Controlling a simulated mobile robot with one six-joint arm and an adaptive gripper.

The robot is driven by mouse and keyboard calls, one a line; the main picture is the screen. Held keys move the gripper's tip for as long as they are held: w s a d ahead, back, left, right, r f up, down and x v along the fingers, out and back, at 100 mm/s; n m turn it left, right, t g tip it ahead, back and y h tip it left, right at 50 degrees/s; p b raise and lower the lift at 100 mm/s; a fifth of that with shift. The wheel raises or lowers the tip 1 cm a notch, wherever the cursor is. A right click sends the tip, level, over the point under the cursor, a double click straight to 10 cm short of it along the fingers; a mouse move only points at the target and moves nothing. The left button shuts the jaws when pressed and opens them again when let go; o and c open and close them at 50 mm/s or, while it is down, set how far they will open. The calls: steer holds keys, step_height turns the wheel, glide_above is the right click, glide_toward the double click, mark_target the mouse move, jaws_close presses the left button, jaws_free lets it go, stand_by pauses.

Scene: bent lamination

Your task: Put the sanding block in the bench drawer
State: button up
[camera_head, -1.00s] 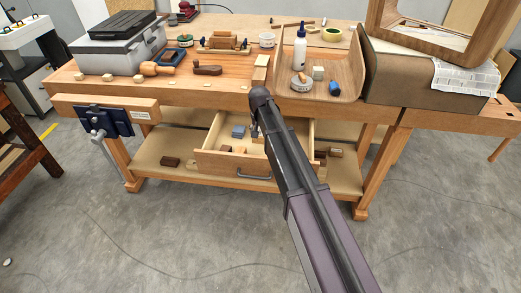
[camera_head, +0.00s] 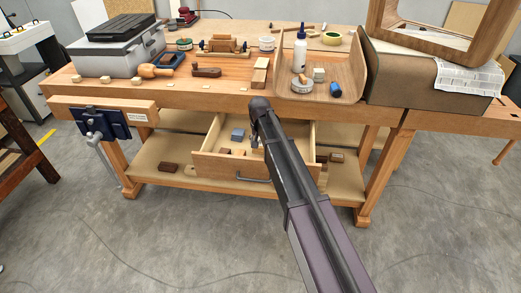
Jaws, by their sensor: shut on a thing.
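The bench drawer (camera_head: 217,162) is pulled open below the bench top, with its handle at the front. Inside it lie a blue-grey block (camera_head: 238,134) and small tan pieces (camera_head: 225,151). My gripper (camera_head: 255,143) is mostly hidden behind my dark arm, over the right part of the drawer's opening. It is shut on a small tan thing, apparently the sanding block (camera_head: 257,149), of which only a sliver shows. I cannot tell whether that block touches the drawer floor.
The bench top (camera_head: 190,92) holds a grey toolbox (camera_head: 118,55), a plane, a white bottle (camera_head: 300,50) and a curved wooden form (camera_head: 350,75). The lower shelf (camera_head: 150,160) carries dark blocks beside the drawer. A blue vise (camera_head: 100,122) sticks out at the left.

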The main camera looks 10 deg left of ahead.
steer(key=shift+f+b, duration=1.55)
steer(key=shift+f, duration=0.2)
steer(key=shift+f, duration=0.2)
steer(key=o, duration=1)
steer(key=shift+r, duration=0.1)
steer(key=shift+c, duration=0.2)
steer(key=shift+r, duration=0.15)
steer(key=r+p, duration=0.4)
steer(key=s+r+p, duration=0.1)
steer(key=r+p, duration=0.7)
steer(key=shift+s+a, duration=0.1)
steer(key=shift+s, duration=0.3)
steer(key=shift+f, duration=0.1)
